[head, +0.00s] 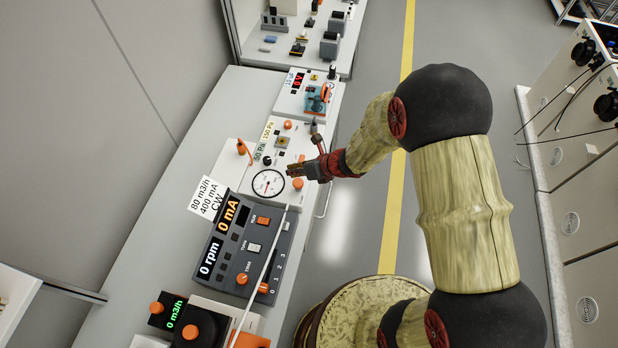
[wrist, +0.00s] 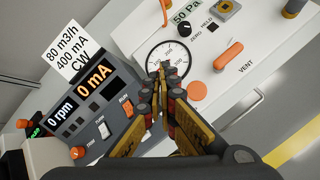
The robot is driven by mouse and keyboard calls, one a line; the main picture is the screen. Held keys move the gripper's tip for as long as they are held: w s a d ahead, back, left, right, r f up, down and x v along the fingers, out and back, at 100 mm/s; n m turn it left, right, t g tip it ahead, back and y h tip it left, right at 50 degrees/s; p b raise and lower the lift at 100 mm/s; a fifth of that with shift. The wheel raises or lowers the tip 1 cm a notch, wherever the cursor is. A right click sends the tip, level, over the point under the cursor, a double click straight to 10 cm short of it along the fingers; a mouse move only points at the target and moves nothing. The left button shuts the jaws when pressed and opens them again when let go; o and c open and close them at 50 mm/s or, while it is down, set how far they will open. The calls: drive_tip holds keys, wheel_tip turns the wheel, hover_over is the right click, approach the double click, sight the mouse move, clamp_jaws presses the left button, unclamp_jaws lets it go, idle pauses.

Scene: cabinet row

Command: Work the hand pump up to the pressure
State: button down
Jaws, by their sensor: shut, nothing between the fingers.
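A white panel unit carries a round dial gauge (head: 268,183), which also shows in the wrist view (wrist: 168,58), partly hidden by my fingers. A tag there reads 50 Pa (wrist: 187,12); another reads 150 Pa (head: 268,131). An orange-tipped upright handle (head: 242,147) stands on the unit's left part; I cannot tell whether it is the hand pump. A round orange knob (wrist: 197,90) and an orange lever (wrist: 228,55) by the word VENT lie right of the gauge. My gripper (head: 291,171) is shut and empty over the gauge's right side; its fingertips (wrist: 163,72) overlap the dial in the wrist view.
A dark control box (head: 237,247) showing 0 rpm and 0 mA stands nearer on the counter, with a card (head: 207,198) reading 80 m3/h, 400 mA, CW. Another unit with a teal part (head: 317,99) stands beyond. Open floor lies right of the counter.

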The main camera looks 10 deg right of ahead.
sight(300, 181)
drive_tip(key=w+m, duration=0.1)
drive_tip(key=w+d+m+t, duration=0.1)
drive_tip(key=m, duration=0.1)
drive_tip(key=w+d+m, duration=0.1)
drive_tip(key=m, duration=0.1)
drive_tip(key=shift+w+d+r+h, duration=0.2)
drive_tip(key=shift+w+r+h, duration=0.1)
drive_tip(key=shift+r+h, duration=0.1)
drive_tip(key=shift+f, duration=0.1)
wheel_tip(300, 181, down, 9)
drive_tip(key=b, duration=0.7)
drive_tip(key=shift+r, duration=0.2)
drive_tip(key=shift+f, duration=0.1)
idle(0.8)
drive_tip(key=shift+f+b, duration=0.25)
drive_tip(key=shift+b, duration=0.15)
